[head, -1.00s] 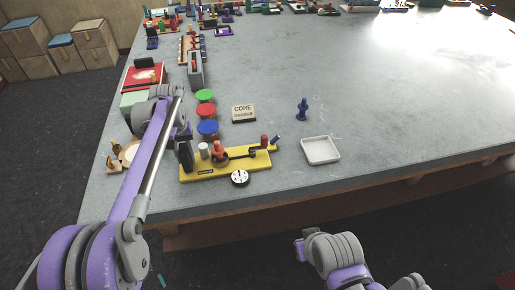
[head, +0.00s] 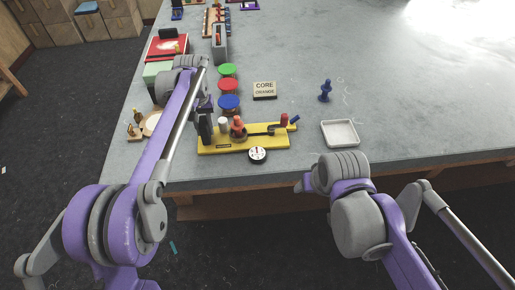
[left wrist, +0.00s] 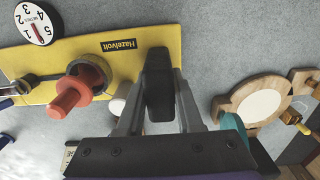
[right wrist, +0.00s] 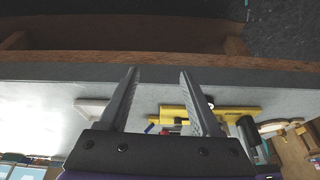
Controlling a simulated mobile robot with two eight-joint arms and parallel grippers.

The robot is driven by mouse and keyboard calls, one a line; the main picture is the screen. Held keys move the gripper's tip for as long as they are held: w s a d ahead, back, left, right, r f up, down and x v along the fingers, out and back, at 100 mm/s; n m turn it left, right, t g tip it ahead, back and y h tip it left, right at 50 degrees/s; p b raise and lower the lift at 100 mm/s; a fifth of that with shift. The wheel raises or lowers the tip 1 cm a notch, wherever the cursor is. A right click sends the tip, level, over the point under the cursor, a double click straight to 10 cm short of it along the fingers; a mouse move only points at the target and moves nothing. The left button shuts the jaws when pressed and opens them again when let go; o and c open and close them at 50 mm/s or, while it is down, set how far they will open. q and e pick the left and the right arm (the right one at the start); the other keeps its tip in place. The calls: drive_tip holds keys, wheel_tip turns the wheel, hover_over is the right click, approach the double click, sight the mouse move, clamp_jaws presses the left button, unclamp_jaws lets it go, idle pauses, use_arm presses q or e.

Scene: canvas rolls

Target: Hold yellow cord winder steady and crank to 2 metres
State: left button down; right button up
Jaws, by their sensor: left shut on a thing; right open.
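The yellow cord winder (head: 245,142) lies near the table's front edge, with a red crank knob (left wrist: 68,98), a dark arm and a "Hazelvolt" label. Its round white dial (left wrist: 35,24) is marked in metres; I cannot read the needle surely. My left gripper (left wrist: 160,100) is shut on a black upright piece (left wrist: 159,75) at the winder's left end. My right gripper (right wrist: 157,75) is open and empty, in front of the table's edge. In the right wrist view the winder (right wrist: 180,113) lies beyond the fingers, apart from them.
A white tray (head: 340,133) and a blue peg (head: 325,91) stand right of the winder. Green, red and blue discs (head: 229,103) and a "CORE" block (head: 264,90) are behind it. The table's right side is clear.

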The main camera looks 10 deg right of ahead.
sight(285, 115)
drive_tip(key=w+r+g, duration=0.1)
drive_tip(key=w+r, duration=0.1)
drive_tip(key=w, duration=0.6)
drive_tip(key=w+a+r+m+g, duration=0.1)
drive_tip(key=w, duration=0.7)
drive_tip(key=w+a+r+m+g, duration=0.1)
drive_tip(key=w+r+g, duration=0.1)
drive_tip(key=w, duration=0.6)
drive_tip(key=shift+w+r, duration=0.1)
drive_tip(key=shift+r, duration=0.25)
drive_tip(key=shift+w+a+f, duration=0.1)
drive_tip(key=shift+w+f, duration=0.1)
drive_tip(key=shift+w, duration=0.3)
drive_tip(key=shift+f, duration=2.5)
drive_tip(key=shift+c, duration=0.3)
clamp_jaws()
